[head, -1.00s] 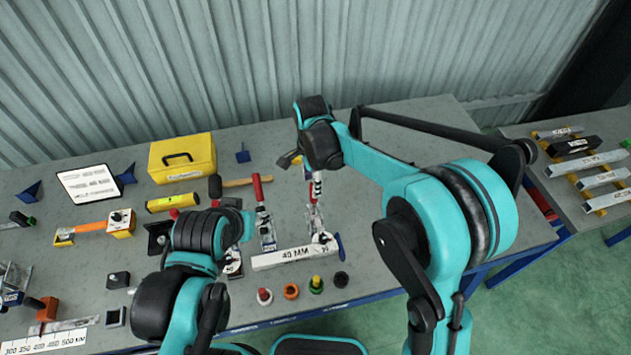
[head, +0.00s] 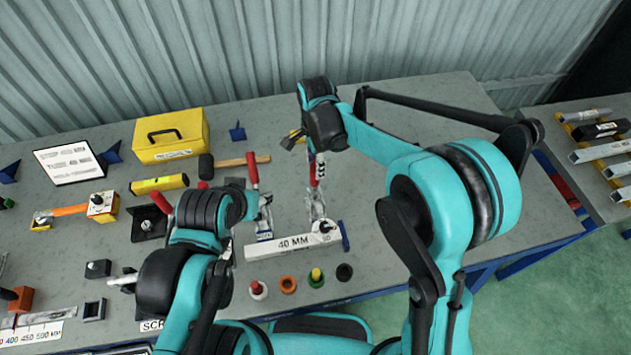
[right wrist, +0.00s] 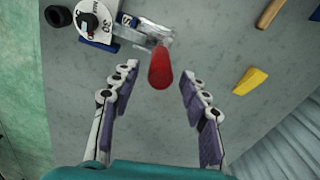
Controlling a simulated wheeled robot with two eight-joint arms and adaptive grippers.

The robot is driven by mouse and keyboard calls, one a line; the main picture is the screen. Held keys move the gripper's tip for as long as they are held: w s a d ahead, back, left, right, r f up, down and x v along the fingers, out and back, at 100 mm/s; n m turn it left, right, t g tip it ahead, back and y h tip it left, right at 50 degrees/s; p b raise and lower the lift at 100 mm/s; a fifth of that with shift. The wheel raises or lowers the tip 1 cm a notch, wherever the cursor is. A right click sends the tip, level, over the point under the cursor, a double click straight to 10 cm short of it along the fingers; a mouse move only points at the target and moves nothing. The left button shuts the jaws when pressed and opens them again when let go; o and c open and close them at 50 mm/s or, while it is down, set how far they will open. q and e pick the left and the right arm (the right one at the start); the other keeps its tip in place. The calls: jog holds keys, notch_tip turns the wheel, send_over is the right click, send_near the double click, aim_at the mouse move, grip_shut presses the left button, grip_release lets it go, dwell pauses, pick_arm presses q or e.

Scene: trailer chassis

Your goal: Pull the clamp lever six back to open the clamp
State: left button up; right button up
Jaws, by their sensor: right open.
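A toggle clamp (head: 318,207) with a red lever handle (head: 312,172) stands upright on the bench behind the 40 MM bar. In the right wrist view its red handle (right wrist: 160,68) points toward me, between the fingertips. My right gripper (right wrist: 158,76) is open, with one finger on each side of the handle and visible gaps to both. In the head view my right gripper (head: 318,170) is at the handle, partly hidden by its own arm. A second red-handled clamp (head: 264,215) stands to the left. No clamp number is readable.
The white 40 MM bar (head: 292,243) lies before the clamps, with several coloured pegs in front. A hammer (head: 235,162), yellow toolbox (head: 168,140) and yellow level (head: 160,184) lie left. In the wrist view a yellow wedge (right wrist: 250,80) lies clear of the fingers.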

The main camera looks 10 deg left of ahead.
aim_at(315, 183)
notch_tip(315, 183, down, 8)
jog(key=shift+r+b, duration=0.25)
jog(key=shift+b, duration=0.4)
grip_shut()
